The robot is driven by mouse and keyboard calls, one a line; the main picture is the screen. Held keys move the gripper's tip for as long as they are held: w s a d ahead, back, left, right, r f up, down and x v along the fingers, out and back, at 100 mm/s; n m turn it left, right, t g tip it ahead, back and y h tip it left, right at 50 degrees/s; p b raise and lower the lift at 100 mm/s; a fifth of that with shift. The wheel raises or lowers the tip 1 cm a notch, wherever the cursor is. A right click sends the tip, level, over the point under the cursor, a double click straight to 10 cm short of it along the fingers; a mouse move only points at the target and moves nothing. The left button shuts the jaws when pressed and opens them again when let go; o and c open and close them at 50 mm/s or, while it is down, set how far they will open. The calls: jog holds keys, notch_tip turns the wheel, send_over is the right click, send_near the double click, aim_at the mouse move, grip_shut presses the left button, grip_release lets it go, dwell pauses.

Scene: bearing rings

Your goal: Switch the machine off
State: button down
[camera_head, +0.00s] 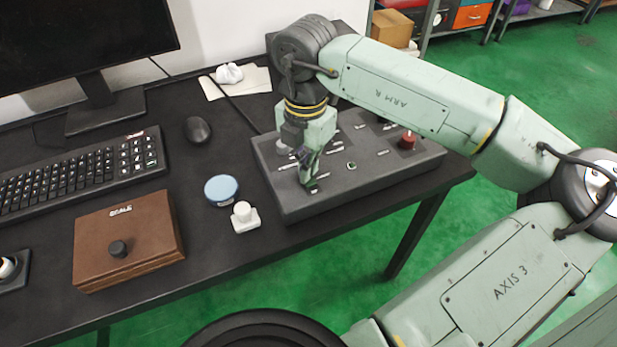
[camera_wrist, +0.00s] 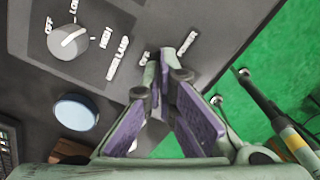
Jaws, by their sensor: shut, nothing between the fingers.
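The machine's dark grey control panel (camera_head: 375,178) lies on the black table, with several white-lettered labels and controls. My gripper (camera_head: 311,188) points down at the panel's front left part, fingers shut and empty. In the wrist view the panel (camera_wrist: 110,25) fills the upper left. The fingertips (camera_wrist: 165,62) are together beside two small labels there, partly covering that spot. Whether they touch the panel I cannot tell. A pale rotary knob (camera_wrist: 68,42) sits left of them, with labels around it. A red knob (camera_head: 407,140) is at the panel's right. Any switch under the fingers is hidden.
Left of the panel are a blue disc (camera_head: 221,189), a small white object (camera_head: 244,217), a brown box (camera_head: 128,239) with a black knob, a keyboard (camera_head: 80,172) and a mouse (camera_head: 197,130). A monitor (camera_head: 85,45) stands behind. Green floor (camera_head: 440,225) lies beyond the table edge.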

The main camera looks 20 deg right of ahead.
jog(key=shift+r+p, duration=1.45)
jog(key=shift+r, duration=2.05)
jog(key=shift+f, duration=0.1)
